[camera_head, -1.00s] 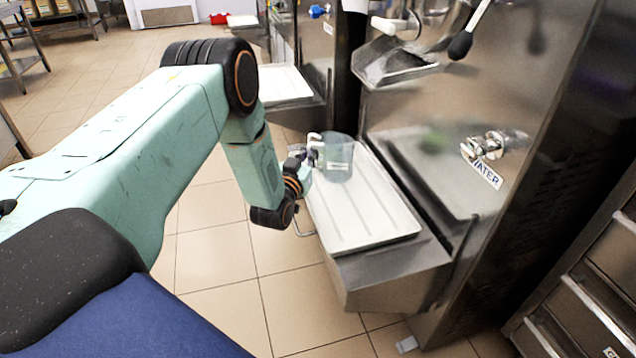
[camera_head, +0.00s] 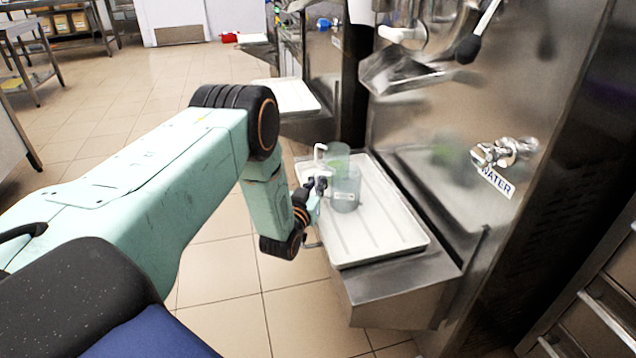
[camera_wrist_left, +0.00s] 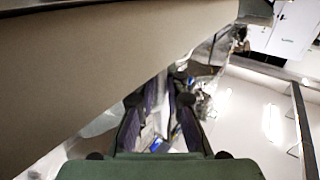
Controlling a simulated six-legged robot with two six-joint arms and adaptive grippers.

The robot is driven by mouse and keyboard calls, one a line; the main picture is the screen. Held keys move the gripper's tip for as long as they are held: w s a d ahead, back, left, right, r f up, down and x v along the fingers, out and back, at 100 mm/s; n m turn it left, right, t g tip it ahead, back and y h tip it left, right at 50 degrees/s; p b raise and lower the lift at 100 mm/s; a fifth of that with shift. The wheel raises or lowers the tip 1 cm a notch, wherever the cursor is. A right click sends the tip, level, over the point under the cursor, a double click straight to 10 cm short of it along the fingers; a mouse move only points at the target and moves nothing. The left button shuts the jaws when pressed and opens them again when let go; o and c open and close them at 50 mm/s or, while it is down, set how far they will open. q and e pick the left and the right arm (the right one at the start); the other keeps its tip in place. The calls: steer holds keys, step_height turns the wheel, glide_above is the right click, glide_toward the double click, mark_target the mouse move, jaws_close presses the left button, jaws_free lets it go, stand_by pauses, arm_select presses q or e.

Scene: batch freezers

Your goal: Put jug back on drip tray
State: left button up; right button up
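The clear jug (camera_head: 345,190) stands out against the left part of the white drip tray (camera_head: 385,232) in the head view, with a label on its side. It looks upright; I cannot tell whether its base touches the tray. My left gripper (camera_head: 321,187) is at the jug's left side and appears shut on its handle, which the fingers mostly hide. In the left wrist view, the gripper's dark fingers (camera_wrist_left: 170,100) are close together, with the tray (camera_wrist_left: 245,105) to the right. My right gripper is out of view.
A greenish clear shape (camera_head: 338,154) with a white handle-like piece shows just behind the jug; whether it is a separate vessel is unclear. A steel machine with a water tap (camera_head: 503,152) rises on the right. Another white tray (camera_head: 290,96) lies beyond. The floor at left is open.

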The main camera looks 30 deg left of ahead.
arm_select(q)
steer(key=o, duration=0.3)
steer(key=shift+r, duration=0.15)
steer(key=shift+s+r, duration=0.1)
steer(key=shift+s, duration=0.05)
steer(key=shift+p+v, duration=2.05)
steer(key=shift+v, duration=3.9)
